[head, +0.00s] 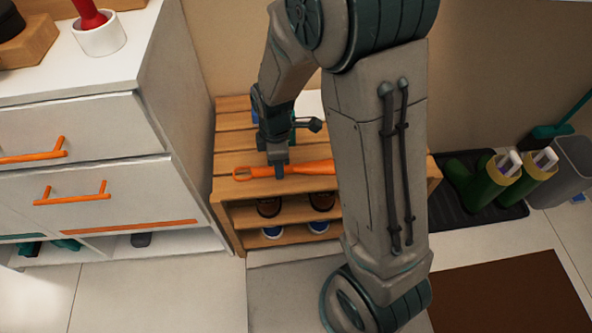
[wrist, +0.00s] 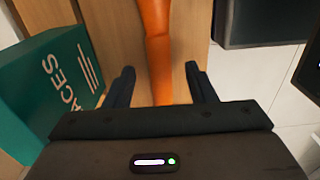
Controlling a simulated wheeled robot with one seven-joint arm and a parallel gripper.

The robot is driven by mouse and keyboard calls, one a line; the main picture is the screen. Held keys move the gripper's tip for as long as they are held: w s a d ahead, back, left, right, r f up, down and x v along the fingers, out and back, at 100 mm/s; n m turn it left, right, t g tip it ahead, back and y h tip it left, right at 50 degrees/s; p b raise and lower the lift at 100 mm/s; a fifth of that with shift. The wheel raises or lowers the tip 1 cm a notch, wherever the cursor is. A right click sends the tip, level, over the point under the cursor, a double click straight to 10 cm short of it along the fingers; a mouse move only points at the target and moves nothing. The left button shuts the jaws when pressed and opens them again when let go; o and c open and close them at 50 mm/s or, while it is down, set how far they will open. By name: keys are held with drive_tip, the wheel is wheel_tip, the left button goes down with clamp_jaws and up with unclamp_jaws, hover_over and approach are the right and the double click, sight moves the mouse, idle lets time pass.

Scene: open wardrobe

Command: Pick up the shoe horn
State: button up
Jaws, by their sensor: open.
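The orange shoe horn (head: 310,167) lies flat across the top of the slatted wooden shoe rack (head: 228,138). A loop shows at its left end, and my arm hides its right end in the head view. My gripper (head: 279,172) points down over the shoe horn, left of its visible middle. In the wrist view the shoe horn (wrist: 156,45) runs between the two spread fingers of my gripper (wrist: 159,76), with a gap on each side. The gripper is open and holds nothing.
A teal box (wrist: 50,90) lettered "ACES" stands left of the fingers on the rack. A white drawer cabinet (head: 75,125) stands left. Green boots (head: 478,185) stand on a dark tray at right, beside a grey bin (head: 572,170).

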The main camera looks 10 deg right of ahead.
wheel_tip(320, 180, down, 3)
drive_tip(key=shift+r+b, duration=0.2)
drive_tip(key=shift+b, duration=0.1)
drive_tip(key=shift+r, duration=0.1)
drive_tip(key=c, duration=1.1)
